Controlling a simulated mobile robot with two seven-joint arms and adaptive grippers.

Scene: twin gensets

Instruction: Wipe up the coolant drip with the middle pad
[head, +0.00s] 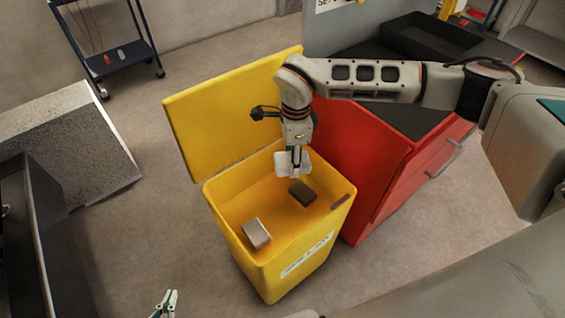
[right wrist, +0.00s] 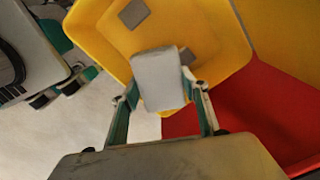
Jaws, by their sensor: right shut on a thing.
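My right gripper (head: 294,168) is shut on a pale grey pad (head: 285,162), just above the opening of the yellow bin (head: 232,232). In the right wrist view the pad (right wrist: 158,80) sits between the fingertips (right wrist: 160,92), with the bin (right wrist: 232,40) behind it. A light pad (head: 256,233) and a dark brown pad (head: 302,193) lie inside the bin. Which pad is the middle one cannot be told. My left gripper (head: 167,302) shows at the bottom edge, empty, with its fingertips apart. No coolant drip can be made out.
The bin's yellow lid (head: 235,108) stands raised behind it. A red cabinet (head: 385,190) with a dark top and a black tray (head: 430,38) adjoins on the right. A blue trolley (head: 105,48) stands at back left. Floor left of the bin is clear.

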